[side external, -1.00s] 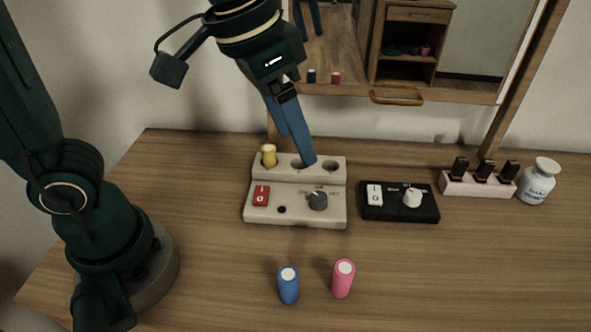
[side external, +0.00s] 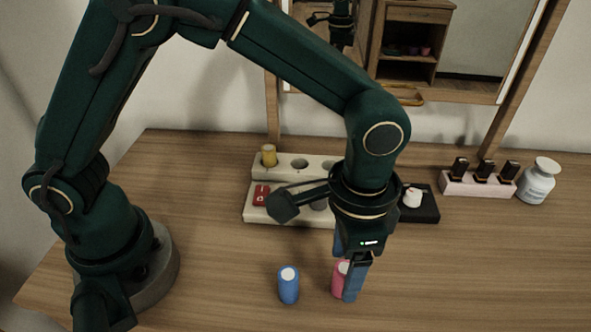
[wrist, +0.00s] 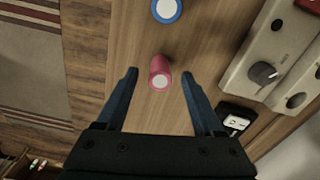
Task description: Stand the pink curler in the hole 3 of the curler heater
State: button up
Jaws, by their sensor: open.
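The pink curler (side external: 338,280) stands upright on the table near the front, partly hidden by my gripper in the side view. In the wrist view the pink curler (wrist: 160,72) lies between the two fingertips, with space on both sides. My gripper (side external: 349,290) is open and reaches down around it; it also shows in the wrist view (wrist: 160,73). The cream curler heater (side external: 258,208) stands behind, with a yellow curler (side external: 269,155) in its left hole. The middle hole (side external: 300,164) is empty. The right hole is partly hidden by my arm in the side view.
A blue curler (side external: 289,285) stands left of the pink one. A pink rack with dark bottles (side external: 478,184) and a white jar (side external: 538,181) stand further right. The table's front right is clear.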

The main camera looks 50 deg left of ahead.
jog(key=shift+f, duration=0.5)
grip_shut()
jog(key=shift+r, duration=0.1)
